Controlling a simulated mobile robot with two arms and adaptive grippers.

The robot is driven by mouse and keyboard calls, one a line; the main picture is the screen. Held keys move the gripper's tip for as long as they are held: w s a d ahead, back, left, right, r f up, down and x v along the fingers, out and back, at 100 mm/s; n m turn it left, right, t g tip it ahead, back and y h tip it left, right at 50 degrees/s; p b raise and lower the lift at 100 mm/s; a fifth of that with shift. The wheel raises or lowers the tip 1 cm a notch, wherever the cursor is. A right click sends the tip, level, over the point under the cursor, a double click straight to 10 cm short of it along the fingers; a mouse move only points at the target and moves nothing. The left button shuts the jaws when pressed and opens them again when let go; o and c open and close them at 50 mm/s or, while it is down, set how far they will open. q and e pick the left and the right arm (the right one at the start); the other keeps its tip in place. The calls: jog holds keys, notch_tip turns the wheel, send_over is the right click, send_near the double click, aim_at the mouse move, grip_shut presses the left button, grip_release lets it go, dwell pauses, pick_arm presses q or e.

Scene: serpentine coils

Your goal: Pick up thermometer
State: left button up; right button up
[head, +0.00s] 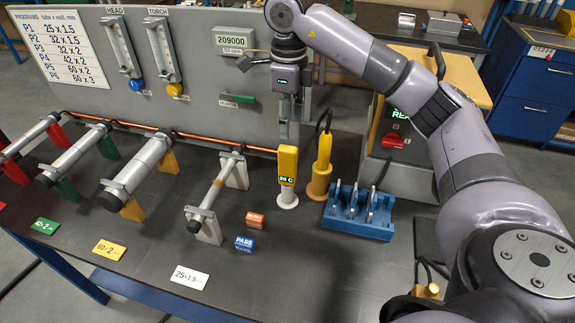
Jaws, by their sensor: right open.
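The thermometer (287,166) is a yellow handheld unit with a small dark display reading about 26 C in green. It stands upright on a small white round stand (288,200) on the dark bench. My right gripper (288,138) points down just above or behind the top of the thermometer. It is open, and its fingers are partly hard to make out against the grey panel. I cannot tell whether they touch the thermometer. My left gripper is out of view.
A yellow torch-like tool (321,165) stands close right of the thermometer, beside a blue rack (358,212). Clamped tubes (217,190) lie to the left. Orange (255,219) and blue (244,243) blocks sit in front. A grey panel (210,90) rises behind.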

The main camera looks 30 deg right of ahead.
aim_at(289, 150)
notch_tip(289, 150, down, 3)
jog(key=shift+s+a+f, duration=0.1)
jog(key=shift+f, duration=0.1)
jog(key=f, duration=0.1)
jog(key=f+p, duration=0.1)
jog(key=f, duration=0.2)
jog(key=shift+w+d+f, duration=0.25)
jog(key=shift+f, duration=0.1)
jog(key=shift+f+p, duration=0.1)
jog(key=shift+p, duration=0.25)
jog(key=shift+f+p, duration=0.35)
jog(key=f, duration=0.1)
jog(key=f+p, duration=0.2)
jog(key=shift+w+f, duration=0.35)
jog(key=shift+f, duration=0.05)
jog(key=shift+d+f, duration=0.1)
jog(key=shift+f, duration=0.2)
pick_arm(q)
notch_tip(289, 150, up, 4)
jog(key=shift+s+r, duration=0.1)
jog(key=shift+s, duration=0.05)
pick_arm(e)
jog(key=shift+f, duration=0.1)
